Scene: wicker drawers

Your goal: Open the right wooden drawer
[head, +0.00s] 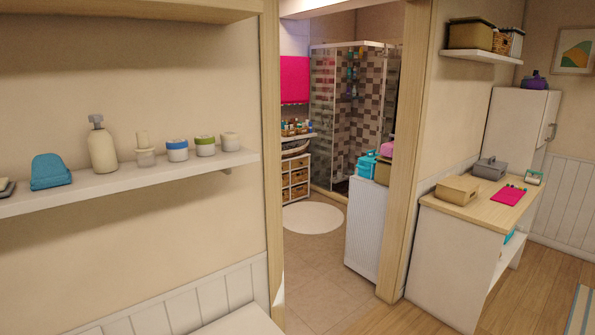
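A small white-framed cabinet (283,185) with several brown wicker drawers stands far off in the bathroom, seen through the doorway. Its right-hand drawers (299,176) look shut, but they are too small to make out well. I see no other drawer fronts that I can clearly tell as wooden. My gripper is not in view.
A wooden door frame (397,185) bounds the opening. A white panelled unit (369,229) stands inside its right side. A wood-topped desk (475,207) with boxes is at right; a shelf (125,184) with bottles and jars is at left. The tiled floor (322,268) in the doorway looks clear.

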